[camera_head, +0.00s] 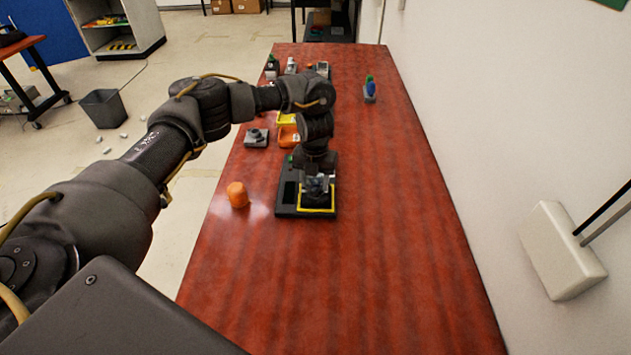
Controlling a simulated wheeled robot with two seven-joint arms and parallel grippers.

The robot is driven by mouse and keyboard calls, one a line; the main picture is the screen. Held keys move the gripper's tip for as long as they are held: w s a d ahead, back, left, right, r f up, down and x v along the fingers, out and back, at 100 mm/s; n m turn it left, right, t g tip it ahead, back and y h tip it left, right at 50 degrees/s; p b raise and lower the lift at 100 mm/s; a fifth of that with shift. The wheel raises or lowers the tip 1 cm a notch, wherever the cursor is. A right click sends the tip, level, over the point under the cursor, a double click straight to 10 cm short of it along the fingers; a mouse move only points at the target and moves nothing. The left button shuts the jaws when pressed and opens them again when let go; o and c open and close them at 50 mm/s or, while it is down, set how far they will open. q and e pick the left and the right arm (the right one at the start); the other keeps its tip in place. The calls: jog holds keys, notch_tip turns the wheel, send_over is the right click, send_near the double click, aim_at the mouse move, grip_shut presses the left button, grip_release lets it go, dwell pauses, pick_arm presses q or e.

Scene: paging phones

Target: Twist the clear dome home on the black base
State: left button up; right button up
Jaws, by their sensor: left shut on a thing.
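The black base (289,210) lies flat on the red-brown table, with a yellow square outline (318,210) on its right part. My left gripper (318,192) points straight down over that yellow square. It is shut on a small clear-grey piece, seemingly the clear dome (316,184), low at the base. The fingers and the wrist above hide most of the dome, and I cannot tell whether it is seated flush. My right gripper does not show.
An orange rounded object (237,195) stands on the table left of the base. Behind are a grey device (256,138), yellow (287,119) and orange (289,137) bins, and a blue-green item (370,88). The table's (340,290) front and right are clear. A wall runs along the right.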

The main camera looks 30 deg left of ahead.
pick_arm(q)
jog(key=shift+f+m+b, duration=0.1)
jog(key=shift+m+b, duration=0.35)
jog(key=shift+m, duration=0.75)
jog(key=shift+m+b, duration=0.45)
jog(key=shift+m, duration=0.75)
jog(key=shift+m+b, duration=0.35)
jog(key=shift+m, duration=0.85)
